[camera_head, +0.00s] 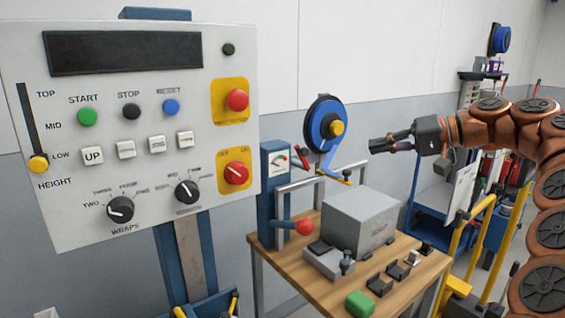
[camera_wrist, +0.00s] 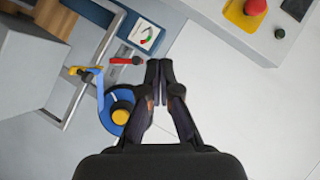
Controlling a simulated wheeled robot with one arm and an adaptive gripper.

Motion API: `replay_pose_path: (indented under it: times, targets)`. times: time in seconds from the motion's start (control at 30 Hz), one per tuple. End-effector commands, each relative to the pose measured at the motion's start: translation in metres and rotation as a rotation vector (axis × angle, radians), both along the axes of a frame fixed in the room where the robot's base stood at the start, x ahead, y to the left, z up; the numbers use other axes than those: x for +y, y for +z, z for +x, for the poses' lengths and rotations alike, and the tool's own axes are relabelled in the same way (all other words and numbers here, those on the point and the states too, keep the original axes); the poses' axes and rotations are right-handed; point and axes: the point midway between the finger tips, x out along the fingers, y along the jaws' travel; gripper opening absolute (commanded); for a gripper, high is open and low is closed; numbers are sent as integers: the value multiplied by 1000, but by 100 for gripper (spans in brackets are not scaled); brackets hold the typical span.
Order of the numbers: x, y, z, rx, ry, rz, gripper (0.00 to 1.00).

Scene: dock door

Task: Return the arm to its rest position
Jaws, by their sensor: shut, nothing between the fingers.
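My gripper (camera_head: 380,145) is at the end of my copper-coloured arm, which comes in from the right side of the head view. It is raised above the wooden table, to the right of the blue strap reel, and points left. In the wrist view my gripper (camera_wrist: 159,68) has its two black fingers together at the tips, with nothing between them. No object hangs from it.
A control panel (camera_head: 60,210) with buttons and knobs stands at the left. The wooden table (camera_head: 300,285) bears a grey box (camera_head: 360,222) and small parts. A blue reel (camera_head: 322,125) stands behind. Yellow rails (camera_head: 470,245) and a blue cart (camera_head: 430,210) are at the right.

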Motion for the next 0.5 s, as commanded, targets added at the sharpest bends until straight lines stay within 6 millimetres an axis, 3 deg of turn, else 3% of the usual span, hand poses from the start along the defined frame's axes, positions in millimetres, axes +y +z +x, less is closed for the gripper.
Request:
replay_pose_path:
  times: [0.5]
  targets:
    - [64, -4, -38, 99, 85, -85, 0]
